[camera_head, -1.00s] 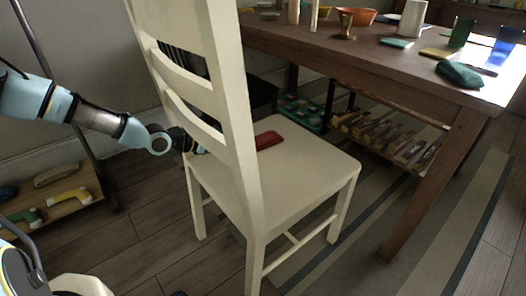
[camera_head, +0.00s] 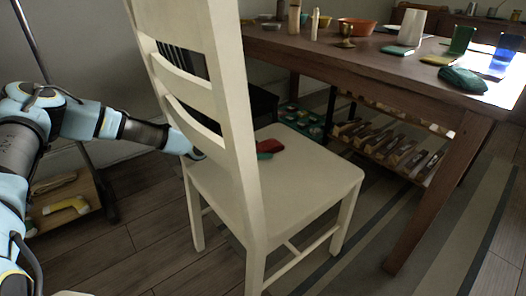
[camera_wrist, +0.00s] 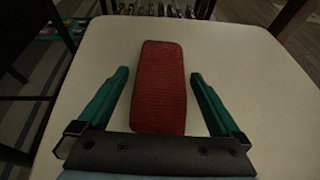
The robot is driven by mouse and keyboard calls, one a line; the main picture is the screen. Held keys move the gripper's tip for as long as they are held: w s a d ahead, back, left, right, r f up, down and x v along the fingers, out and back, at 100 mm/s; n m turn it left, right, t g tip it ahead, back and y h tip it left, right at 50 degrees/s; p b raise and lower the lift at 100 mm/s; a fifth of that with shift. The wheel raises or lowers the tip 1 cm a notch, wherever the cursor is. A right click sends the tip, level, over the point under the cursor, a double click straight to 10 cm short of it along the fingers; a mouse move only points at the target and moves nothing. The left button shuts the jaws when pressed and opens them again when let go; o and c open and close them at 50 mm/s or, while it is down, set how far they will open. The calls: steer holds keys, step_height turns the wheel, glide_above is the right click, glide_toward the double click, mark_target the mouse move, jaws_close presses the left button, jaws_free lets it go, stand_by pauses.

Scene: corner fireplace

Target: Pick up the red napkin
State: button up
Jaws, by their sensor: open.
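The red napkin (camera_wrist: 160,85) is a folded, long textured piece lying flat on the seat of the cream chair (camera_head: 300,182). In the head view the napkin (camera_head: 271,145) shows partly, behind the chair's back. My gripper (camera_wrist: 160,78) has green fingers. In the wrist view the fingers are spread on either side of the napkin's near half, with a gap on both sides, and hold nothing. In the head view the gripper is mostly hidden behind the chair back; a green fingertip (camera_head: 264,156) shows at the napkin.
The chair's slatted back (camera_head: 205,95) stands between the head camera and the gripper. A wooden table (camera_head: 390,70) with bowls, cups and cloths stands to the right. A low rack (camera_head: 390,142) is under it. A dark chair (camera_head: 262,103) stands behind.

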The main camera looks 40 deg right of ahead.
steer(key=c, duration=1.2)
steer(key=shift+r, duration=0.15)
